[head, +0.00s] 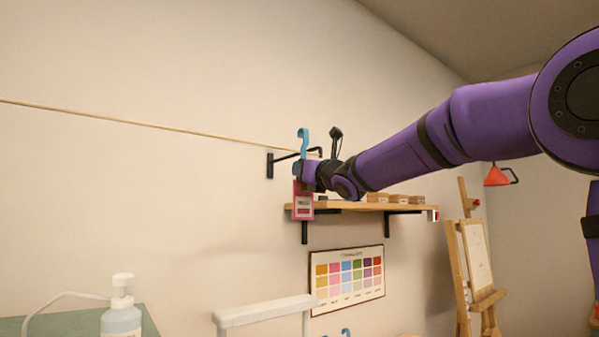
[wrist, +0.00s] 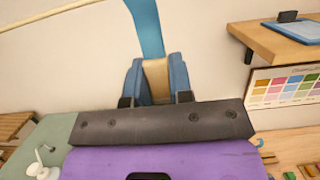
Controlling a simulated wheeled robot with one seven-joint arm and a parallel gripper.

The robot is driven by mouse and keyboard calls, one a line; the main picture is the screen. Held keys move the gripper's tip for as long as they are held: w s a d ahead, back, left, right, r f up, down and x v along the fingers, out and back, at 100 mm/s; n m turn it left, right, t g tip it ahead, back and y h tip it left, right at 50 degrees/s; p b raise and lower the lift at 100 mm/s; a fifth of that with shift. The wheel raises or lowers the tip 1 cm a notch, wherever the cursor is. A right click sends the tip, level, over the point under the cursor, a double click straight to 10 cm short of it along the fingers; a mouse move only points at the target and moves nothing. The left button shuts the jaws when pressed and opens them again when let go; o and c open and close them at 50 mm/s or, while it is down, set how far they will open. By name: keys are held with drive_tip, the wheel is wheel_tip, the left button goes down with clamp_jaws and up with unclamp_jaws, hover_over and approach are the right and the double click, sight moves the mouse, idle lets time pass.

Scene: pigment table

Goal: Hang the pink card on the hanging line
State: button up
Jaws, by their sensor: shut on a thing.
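The pink card (head: 303,206) hangs upright below my gripper (head: 299,171) in the head view. A blue hook (head: 304,140) rises above the gripper. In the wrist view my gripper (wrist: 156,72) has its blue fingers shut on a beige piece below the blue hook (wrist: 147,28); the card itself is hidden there. The pale hanging line (head: 150,123) runs along the wall to a black bracket (head: 270,165). In the head view the hook overlaps the line's right end; I cannot tell whether they touch. The line (wrist: 40,17) passes left of the hook in the wrist view.
A wooden shelf (head: 340,206) with small boxes is on the wall behind and right of the card; it also shows in the wrist view (wrist: 265,40). A colour chart (head: 346,281) hangs below. A pump bottle (head: 121,315) stands lower left.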

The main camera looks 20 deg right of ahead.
drive_tip(key=w+a+f, duration=0.2)
drive_tip(key=w, duration=0.6)
drive_tip(key=shift+a+f, duration=0.2)
drive_tip(key=shift+a, duration=0.2)
idle(0.6)
drive_tip(key=shift+w, duration=0.1)
drive_tip(key=o, duration=0.9)
drive_tip(key=shift+f, duration=0.1)
